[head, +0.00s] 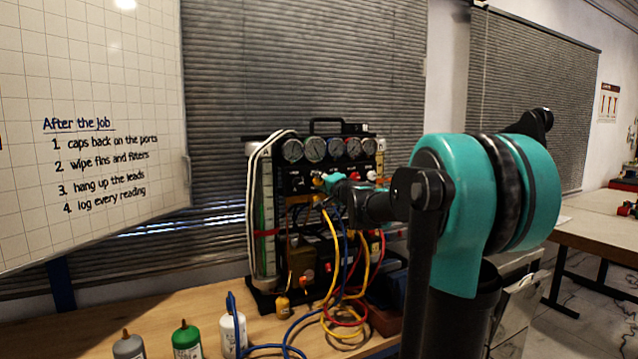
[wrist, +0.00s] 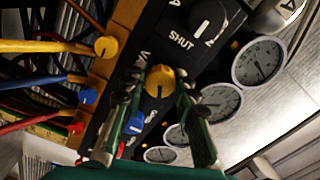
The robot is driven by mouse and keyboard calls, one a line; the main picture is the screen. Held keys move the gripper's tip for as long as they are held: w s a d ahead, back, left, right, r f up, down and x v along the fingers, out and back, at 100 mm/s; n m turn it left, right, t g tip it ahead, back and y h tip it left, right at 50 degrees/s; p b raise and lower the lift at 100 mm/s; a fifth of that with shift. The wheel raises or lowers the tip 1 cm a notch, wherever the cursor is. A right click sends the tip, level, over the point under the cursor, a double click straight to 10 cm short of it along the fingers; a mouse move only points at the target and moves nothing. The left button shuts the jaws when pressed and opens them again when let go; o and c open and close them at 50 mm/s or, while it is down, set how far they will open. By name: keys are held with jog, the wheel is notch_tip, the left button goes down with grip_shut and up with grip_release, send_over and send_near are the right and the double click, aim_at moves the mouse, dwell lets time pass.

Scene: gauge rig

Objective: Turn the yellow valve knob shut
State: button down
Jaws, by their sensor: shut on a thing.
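The yellow valve knob (wrist: 160,81) shows in the wrist view on the black panel of the gauge rig (head: 312,185). A dark pointer line marks its face. My gripper (wrist: 162,92) is shut on the yellow knob, with one finger on either side of it. In the head view my gripper (head: 328,181) reaches the left part of the panel from the right, and the yellow knob is mostly hidden there. A black knob (wrist: 208,20) with the word SHUT printed beside it sits near the yellow one. A blue knob (wrist: 134,122) lies close to the left finger.
Round gauges (head: 315,149) line the rig's top. Yellow, blue and red hoses (head: 335,265) hang in front and loop onto the wooden bench (head: 195,300). Bottles, one green (head: 187,340) and one white (head: 233,333), stand at the bench front. A whiteboard (head: 90,60) is at left.

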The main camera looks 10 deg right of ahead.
jog(key=m, duration=0.5)
jog(key=shift+m, duration=0.3)
dwell(0.4)
jog(key=c, duration=1.2)
grip_release()
jog(key=shift+o, duration=0.2)
jog(key=v, duration=1.2)
